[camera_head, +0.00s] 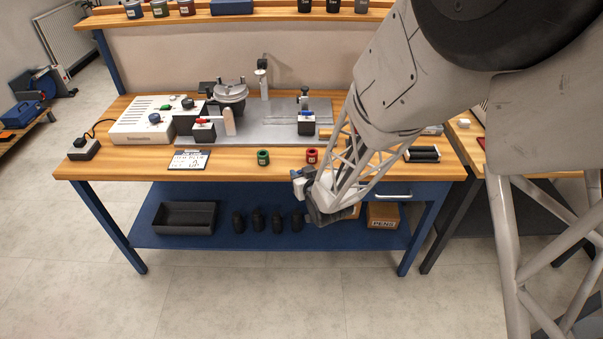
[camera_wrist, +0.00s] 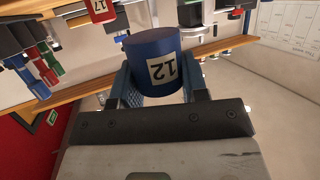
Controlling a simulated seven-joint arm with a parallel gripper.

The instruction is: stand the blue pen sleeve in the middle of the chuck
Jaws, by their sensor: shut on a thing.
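The blue pen sleeve (camera_wrist: 152,54) is a short blue cylinder with a white label reading 12. In the wrist view my gripper (camera_wrist: 160,88) is shut on it, with one finger on each side. In the head view my gripper (camera_head: 306,190) is in front of the bench's front edge, and a bit of blue shows at its tip. The chuck appears to be the round grey metal piece (camera_head: 231,91) on the grey plate at the back of the bench. It is to the left of and behind my gripper, well apart from the sleeve. Its middle is too small to make out.
A green sleeve (camera_head: 263,157) and a red sleeve (camera_head: 312,156) stand near the bench's front edge. A white control box (camera_head: 142,126) is left of the chuck. Small clamps (camera_head: 306,122) stand on the plate. A shelf (camera_head: 180,20) runs above the back.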

